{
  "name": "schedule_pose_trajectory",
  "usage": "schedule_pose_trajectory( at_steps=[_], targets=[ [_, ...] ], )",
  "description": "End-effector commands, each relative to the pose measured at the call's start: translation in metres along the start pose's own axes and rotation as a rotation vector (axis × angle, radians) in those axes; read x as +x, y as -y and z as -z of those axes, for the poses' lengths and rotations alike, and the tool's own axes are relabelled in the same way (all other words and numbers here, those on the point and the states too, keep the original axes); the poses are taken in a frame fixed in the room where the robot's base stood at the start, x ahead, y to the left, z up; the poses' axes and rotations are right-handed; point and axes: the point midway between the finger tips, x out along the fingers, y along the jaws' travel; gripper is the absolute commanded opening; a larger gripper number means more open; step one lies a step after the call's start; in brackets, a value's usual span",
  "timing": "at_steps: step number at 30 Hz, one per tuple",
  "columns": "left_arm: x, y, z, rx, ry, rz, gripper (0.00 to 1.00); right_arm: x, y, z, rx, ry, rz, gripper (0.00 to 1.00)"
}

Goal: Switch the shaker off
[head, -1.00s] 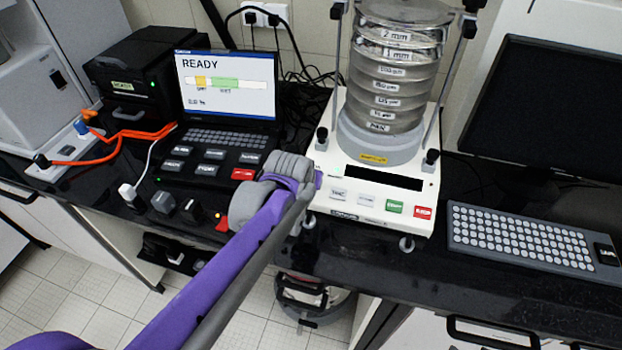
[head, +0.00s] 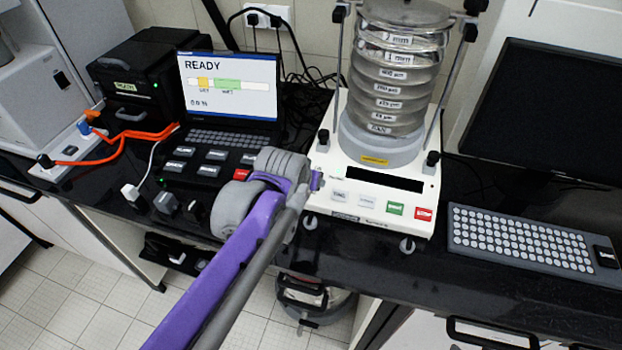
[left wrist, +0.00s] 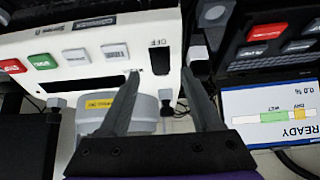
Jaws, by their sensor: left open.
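The shaker (head: 340,190) is a white base with a stack of clear sieves (head: 392,75) clamped on it. Its black display (head: 385,178) shows no readable text. Grey, green and red buttons (head: 424,214) line its front. My left gripper (left wrist: 161,76) is open and empty beside the shaker's left side. In the left wrist view, which is upside down, a black switch (left wrist: 161,61) marked OFF lies just beyond and between the fingertips. I see no contact with it. In the head view my left gripper (head: 316,181) is mostly hidden by its own wrist. My right gripper is not in view.
A laptop (head: 228,88) reading READY and a black button panel (head: 205,165) stand left of the shaker. A keyboard (head: 530,240) and dark monitor (head: 545,120) stand on the right. Orange cables (head: 120,145) lie at the back left of the black bench (head: 450,290).

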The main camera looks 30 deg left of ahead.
Motion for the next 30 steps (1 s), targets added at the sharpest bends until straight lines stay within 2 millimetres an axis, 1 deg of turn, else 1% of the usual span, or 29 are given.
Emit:
schedule_pose_trajectory(
  at_steps=[1, 3, 6, 9, 13, 20, 22, 23, 26, 27, 29, 30],
  targets=[
    [-0.012, 0.0, 0.001, 0.0, -0.001, 0.0, 0.65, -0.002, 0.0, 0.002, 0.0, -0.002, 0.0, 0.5],
    [-0.024, 0.0, 0.001, 0.0, -0.001, 0.0, 0.65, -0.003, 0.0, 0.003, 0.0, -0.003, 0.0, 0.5],
    [-0.037, 0.0, 0.0, 0.0, -0.001, 0.0, 0.65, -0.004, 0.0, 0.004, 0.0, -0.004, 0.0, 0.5],
    [-0.046, 0.0, 0.0, 0.0, 0.0, 0.0, 0.65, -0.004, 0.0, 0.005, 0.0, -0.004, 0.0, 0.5],
    [-0.05, 0.0, 0.0, 0.0, 0.0, 0.0, 0.65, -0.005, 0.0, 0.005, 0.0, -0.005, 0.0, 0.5],
    [-0.05, 0.0, 0.0, 0.0, 0.0, 0.0, 0.65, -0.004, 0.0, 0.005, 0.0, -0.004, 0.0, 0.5],
    [-0.05, -0.002, -0.003, 0.004, 0.003, -0.003, 0.65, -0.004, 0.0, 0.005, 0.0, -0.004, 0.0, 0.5],
    [-0.049, -0.004, -0.008, 0.008, 0.007, -0.006, 0.65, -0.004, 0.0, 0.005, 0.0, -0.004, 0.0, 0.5],
    [-0.046, -0.017, -0.043, 0.043, 0.04, -0.032, 0.65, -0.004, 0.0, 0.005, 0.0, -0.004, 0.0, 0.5],
    [-0.044, -0.024, -0.062, 0.064, 0.058, -0.047, 0.65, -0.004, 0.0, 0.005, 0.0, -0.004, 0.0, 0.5],
    [-0.041, -0.033, -0.095, 0.097, 0.088, -0.069, 0.65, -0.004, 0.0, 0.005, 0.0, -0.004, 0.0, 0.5],
    [-0.04, -0.038, -0.115, 0.118, 0.108, -0.082, 0.65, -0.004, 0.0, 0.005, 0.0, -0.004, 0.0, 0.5]
  ],
)
